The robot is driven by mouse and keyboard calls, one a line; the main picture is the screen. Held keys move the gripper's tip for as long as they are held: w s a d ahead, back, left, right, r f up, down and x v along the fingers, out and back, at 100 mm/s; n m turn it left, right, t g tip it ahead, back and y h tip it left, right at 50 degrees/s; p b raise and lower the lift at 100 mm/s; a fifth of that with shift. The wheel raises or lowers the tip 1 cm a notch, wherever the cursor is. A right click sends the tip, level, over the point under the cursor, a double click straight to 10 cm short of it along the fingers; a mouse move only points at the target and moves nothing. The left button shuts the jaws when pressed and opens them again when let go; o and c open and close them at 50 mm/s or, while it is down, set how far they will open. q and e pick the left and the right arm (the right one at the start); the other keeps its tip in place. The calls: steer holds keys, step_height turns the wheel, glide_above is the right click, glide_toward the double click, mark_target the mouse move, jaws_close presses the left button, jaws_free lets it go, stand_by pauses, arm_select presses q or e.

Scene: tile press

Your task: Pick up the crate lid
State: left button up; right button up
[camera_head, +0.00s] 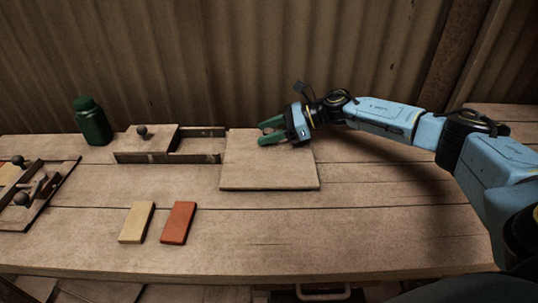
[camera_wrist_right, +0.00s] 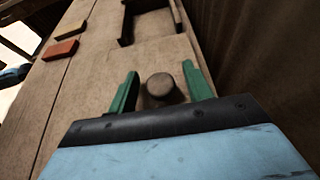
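A flat, square wooden board (camera_head: 268,170), which looks like the crate lid, lies at the middle of the table, right of the crate (camera_head: 203,156). Its round knob (camera_wrist_right: 160,86) shows in the right wrist view; in the head view my gripper hides it. My right gripper (camera_head: 262,132) is over the back part of the board, its green fingers apart. In the right wrist view the fingers (camera_wrist_right: 160,68) stand on either side of the knob with a gap at each side. My left gripper is not in view.
A smaller knobbed panel (camera_head: 152,139) covers the crate's left part; its right part is open. A green jar (camera_head: 92,121) stands behind. Yellow (camera_head: 137,222) and red (camera_head: 178,222) tiles lie in front. A wooden frame with knobs (camera_head: 38,195) is far left. The front right is clear.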

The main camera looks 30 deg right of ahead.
steer(key=c, duration=0.9)
jaws_close()
steer(key=shift+r, duration=0.15)
